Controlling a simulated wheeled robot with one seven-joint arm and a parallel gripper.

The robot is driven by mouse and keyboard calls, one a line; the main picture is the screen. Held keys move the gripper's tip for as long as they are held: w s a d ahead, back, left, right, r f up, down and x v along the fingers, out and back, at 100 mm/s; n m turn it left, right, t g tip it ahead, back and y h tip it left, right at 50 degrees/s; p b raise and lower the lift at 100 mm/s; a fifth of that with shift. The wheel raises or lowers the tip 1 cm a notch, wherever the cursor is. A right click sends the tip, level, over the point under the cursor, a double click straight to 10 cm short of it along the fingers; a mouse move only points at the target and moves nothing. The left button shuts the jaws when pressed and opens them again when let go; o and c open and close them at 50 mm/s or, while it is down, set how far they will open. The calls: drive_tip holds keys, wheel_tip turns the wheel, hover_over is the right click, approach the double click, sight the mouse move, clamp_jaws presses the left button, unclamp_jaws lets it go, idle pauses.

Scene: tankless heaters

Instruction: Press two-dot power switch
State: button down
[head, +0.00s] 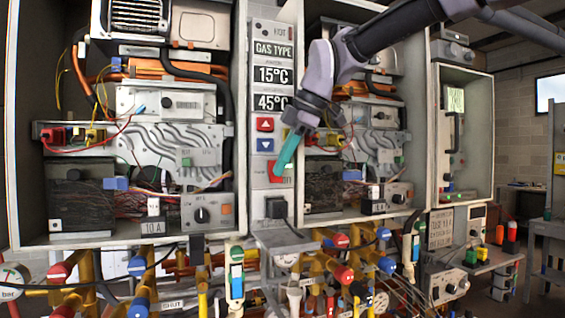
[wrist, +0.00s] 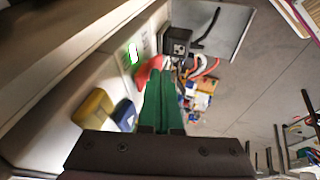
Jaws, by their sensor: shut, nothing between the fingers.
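A red switch (head: 273,171) sits low on the narrow grey control panel between the two open heater cabinets, with an "OFF" label beside it. Dots marking it cannot be made out. My gripper (head: 279,171) has green fingers, shut and empty, with the tips at the red switch and covering part of it. In the wrist view the fingers (wrist: 164,75) lie together, and their tips are beside the red switch (wrist: 147,72). I cannot tell whether they touch it.
Above the switch are a blue down button (head: 265,145), a red up button (head: 265,124) and temperature signs. Pipes and coloured valves crowd the area below. Cabinets stand on both sides.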

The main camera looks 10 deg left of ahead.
drive_tip(key=shift+f, duration=0.1)
drive_tip(key=shift+w+f+t+y, duration=0.1)
drive_tip(key=shift+f+t+y, duration=0.05)
drive_tip(key=shift+t+y, duration=0.15)
drive_tip(key=shift+a, duration=0.1)
drive_tip(key=shift+r, duration=0.9)
